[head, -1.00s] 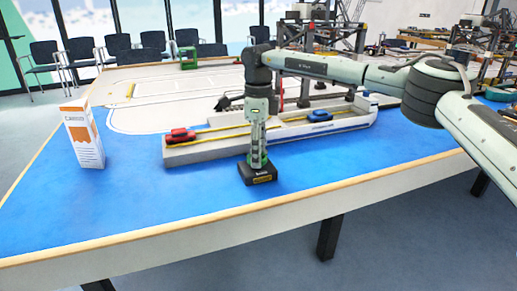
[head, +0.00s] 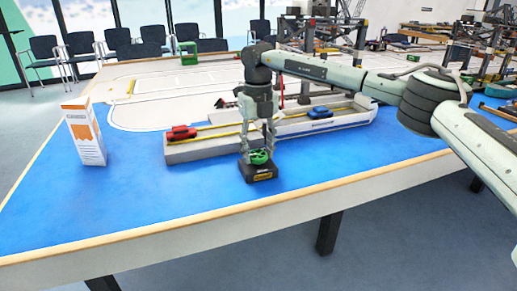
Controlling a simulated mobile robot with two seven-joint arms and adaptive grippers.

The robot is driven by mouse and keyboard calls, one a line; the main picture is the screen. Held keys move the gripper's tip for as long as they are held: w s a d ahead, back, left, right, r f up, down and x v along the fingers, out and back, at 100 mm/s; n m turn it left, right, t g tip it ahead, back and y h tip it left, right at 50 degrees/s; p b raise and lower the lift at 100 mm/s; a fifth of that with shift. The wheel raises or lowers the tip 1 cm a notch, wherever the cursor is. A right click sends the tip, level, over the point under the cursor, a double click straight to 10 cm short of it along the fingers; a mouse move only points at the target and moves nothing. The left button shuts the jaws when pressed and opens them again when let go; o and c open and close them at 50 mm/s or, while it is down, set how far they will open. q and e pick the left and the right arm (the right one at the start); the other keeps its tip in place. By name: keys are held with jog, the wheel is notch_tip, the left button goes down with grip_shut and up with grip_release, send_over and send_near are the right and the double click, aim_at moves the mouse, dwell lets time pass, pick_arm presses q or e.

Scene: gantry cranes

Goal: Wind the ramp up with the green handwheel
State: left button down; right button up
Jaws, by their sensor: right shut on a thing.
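The green handwheel (head: 259,157) sits on a small black base box (head: 260,173) with a yellow label, near the table's front edge. My right gripper (head: 259,156) points straight down over it and is shut on the wheel, with a finger on either side. The white and blue ship model (head: 345,122) lies behind, with a blue car (head: 320,112) on it. A red car (head: 180,132) stands on the grey quay (head: 200,151) to the left. I cannot make out the ramp clearly; my gripper and wrist cover part of the area between quay and ship. My left gripper is not in view.
A white and orange carton (head: 84,134) stands upright at the table's left. The blue tabletop (head: 140,205) is clear around the base box. Gantry crane frames (head: 335,55) stand behind the ship. A green object (head: 187,55) stands at the far edge.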

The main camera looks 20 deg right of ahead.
aim_at(256, 153)
jog(key=m, duration=0.6)
jog(key=shift+a, duration=0.1)
jog(key=m, duration=0.6)
jog(key=shift+w+m, duration=0.1)
jog(key=shift+m, duration=0.2)
jog(key=m, duration=0.6)
jog(key=shift+w+a+m, duration=0.1)
jog(key=shift+m, duration=0.2)
jog(key=shift+w+m, duration=0.1)
jog(key=shift+m, duration=2.7)
jog(key=o, duration=1.2)
jog(key=shift+c, duration=0.2)
notch_tip(256, 153, up, 12)
